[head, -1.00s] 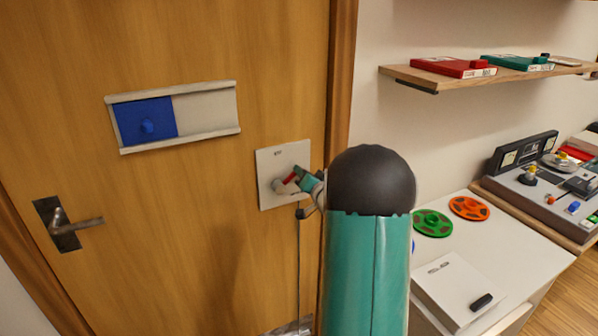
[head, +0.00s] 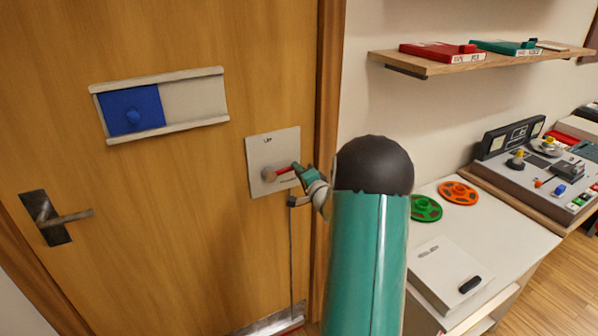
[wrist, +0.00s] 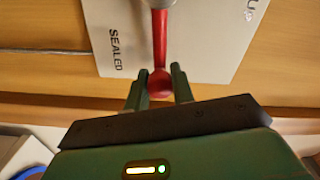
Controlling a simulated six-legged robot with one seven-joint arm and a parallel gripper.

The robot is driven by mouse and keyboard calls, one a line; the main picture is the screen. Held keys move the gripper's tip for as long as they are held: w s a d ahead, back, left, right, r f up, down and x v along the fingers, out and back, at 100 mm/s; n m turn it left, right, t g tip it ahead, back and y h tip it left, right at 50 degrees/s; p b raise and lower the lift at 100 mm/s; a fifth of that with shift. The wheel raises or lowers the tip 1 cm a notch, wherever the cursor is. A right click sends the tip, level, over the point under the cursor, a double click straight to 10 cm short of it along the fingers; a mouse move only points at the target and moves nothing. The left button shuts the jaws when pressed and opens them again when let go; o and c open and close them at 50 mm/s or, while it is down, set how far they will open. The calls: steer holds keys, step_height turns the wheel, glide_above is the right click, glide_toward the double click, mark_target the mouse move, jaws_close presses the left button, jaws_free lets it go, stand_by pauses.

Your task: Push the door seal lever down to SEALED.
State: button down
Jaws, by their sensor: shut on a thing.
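The door seal lever (head: 284,170) is a red rod on a grey round pivot (head: 268,174), set on a pale square plate (head: 259,152) on the wooden door. In the head view it points right, tilted slightly up. In the wrist view the red lever (wrist: 160,40) ends in a red ball (wrist: 160,83). My gripper (wrist: 158,88) has a green finger on each side of that ball and is shut on it. The plate carries the word "UP" (head: 267,140) at its top; "SEALED" (wrist: 116,48) is readable in the wrist view.
A blue sliding panel (head: 131,110) in a pale track and a door handle (head: 60,217) are on the door to the left. A white table (head: 500,235) with reels and a white box stands at right, below a wooden shelf (head: 480,60).

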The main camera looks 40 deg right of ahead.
steer(key=shift+f, duration=0.1)
steer(key=c, duration=1.2)
jaws_free()
steer(key=v, duration=1.4)
steer(key=shift+w, duration=0.1)
steer(key=shift+w, duration=0.1)
